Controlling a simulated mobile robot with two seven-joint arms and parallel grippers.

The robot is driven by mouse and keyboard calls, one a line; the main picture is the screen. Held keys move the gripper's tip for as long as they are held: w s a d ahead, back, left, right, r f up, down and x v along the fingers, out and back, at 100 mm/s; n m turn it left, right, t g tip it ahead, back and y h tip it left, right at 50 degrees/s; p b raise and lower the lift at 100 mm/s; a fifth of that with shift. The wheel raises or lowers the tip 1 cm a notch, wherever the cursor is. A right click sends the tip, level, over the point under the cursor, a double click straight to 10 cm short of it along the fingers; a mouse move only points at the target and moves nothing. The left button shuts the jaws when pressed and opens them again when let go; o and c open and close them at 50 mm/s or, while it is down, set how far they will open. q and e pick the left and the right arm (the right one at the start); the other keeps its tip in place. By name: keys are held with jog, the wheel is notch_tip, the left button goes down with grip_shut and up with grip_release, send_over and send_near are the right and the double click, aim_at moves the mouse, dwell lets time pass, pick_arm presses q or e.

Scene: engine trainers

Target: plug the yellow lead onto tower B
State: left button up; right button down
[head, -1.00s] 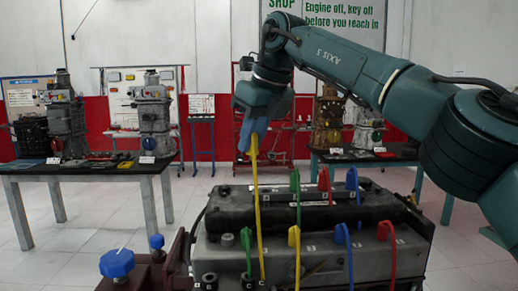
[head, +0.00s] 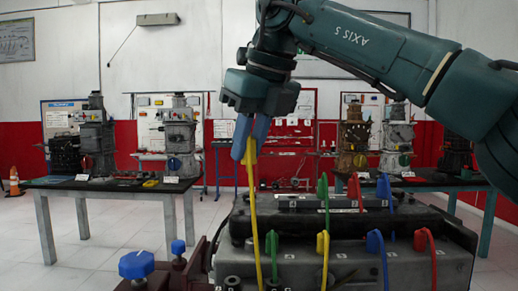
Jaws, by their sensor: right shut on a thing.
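My right gripper (head: 251,150) is shut on the upper end of the yellow lead (head: 254,205), high above the engine block. The lead hangs almost straight down from the fingers to the front of the block, where its lower end is cut off by the bottom edge. Dark tower tops (head: 232,284) show at the block's front left, mostly cut off. Their letters are too small to read, so I cannot tell which is tower B. The held end is apart from all towers. My left gripper is not in view.
The engine block (head: 447,246) carries other green (head: 323,190), red (head: 354,190), blue (head: 384,190) and yellow (head: 322,243) leads, standing close together. Blue knobs (head: 136,264) stand at its left. Tables with other engines are behind. The air around the gripper is clear.

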pick_arm(q)
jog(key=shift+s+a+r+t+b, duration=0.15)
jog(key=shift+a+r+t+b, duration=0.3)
jog(key=shift+b, duration=0.25)
pick_arm(e)
jog(key=s, duration=0.1)
jog(key=s+a, duration=0.2)
jog(key=s, duration=0.1)
jog(key=shift+s+a, duration=0.1)
jog(key=shift+a, duration=0.15)
pick_arm(q)
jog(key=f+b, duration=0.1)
jog(key=b, duration=0.2)
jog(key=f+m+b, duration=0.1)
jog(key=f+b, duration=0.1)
jog(key=b, duration=0.2)
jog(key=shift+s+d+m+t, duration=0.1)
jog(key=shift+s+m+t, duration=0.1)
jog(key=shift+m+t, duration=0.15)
pick_arm(e)
notch_tip(320, 180, down, 10)
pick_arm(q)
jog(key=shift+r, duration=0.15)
